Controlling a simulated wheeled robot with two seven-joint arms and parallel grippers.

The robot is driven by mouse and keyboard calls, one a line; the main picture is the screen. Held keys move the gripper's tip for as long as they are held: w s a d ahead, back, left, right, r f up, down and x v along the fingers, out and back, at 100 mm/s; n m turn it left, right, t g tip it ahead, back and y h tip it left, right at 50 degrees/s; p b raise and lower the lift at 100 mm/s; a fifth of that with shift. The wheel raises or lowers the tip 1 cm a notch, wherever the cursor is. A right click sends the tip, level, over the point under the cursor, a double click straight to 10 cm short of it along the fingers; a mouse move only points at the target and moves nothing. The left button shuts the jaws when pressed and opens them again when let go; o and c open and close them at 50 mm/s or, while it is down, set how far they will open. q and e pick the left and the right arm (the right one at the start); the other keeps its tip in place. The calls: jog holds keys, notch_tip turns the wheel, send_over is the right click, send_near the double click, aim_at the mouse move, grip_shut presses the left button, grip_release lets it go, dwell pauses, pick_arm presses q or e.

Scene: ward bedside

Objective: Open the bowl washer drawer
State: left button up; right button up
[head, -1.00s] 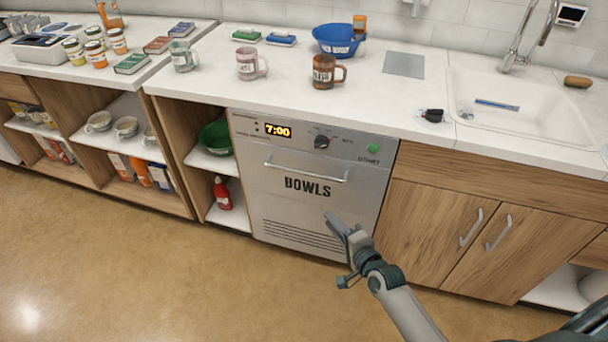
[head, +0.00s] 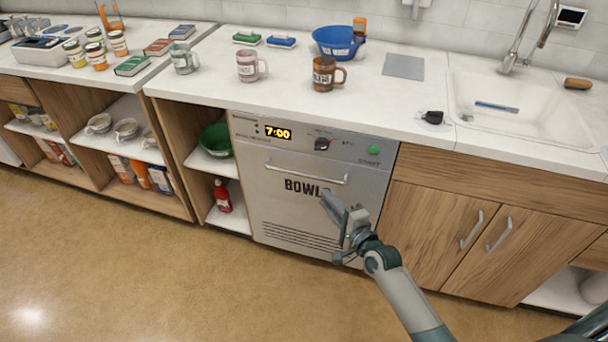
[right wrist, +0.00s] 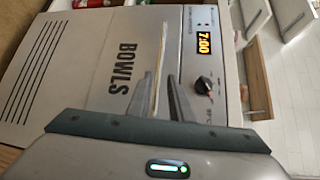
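The bowl washer (head: 300,205) is a grey front marked BOWLS under the counter, and its drawer is shut. Its bar handle (head: 305,173) runs across the upper front; it also shows in the right wrist view as a pale bar (right wrist: 161,45). My right gripper (head: 328,198) is in front of the drawer, just below the handle's right end in the head view, covering the end of the lettering. In the right wrist view its two fingers (right wrist: 160,97) stand apart, with the bar lined up between them; contact cannot be told. My left gripper is out of view.
The washer's panel has a 7:00 display (head: 278,132), a dark knob (head: 322,143) and a green button (head: 374,149). Open shelves with a green bowl (head: 216,139) and red bottle (head: 222,195) are to the left. A wooden cabinet (head: 430,225) is to the right. The floor in front is clear.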

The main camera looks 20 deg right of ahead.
aim_at(304, 174)
jog(key=x, duration=1.4)
jog(key=shift+w+b, duration=0.2)
jog(key=shift+b, duration=0.1)
jog(key=shift+w, duration=0.15)
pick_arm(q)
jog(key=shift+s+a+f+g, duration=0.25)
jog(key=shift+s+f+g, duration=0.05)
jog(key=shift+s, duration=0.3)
pick_arm(e)
jog(key=shift+c, duration=0.7)
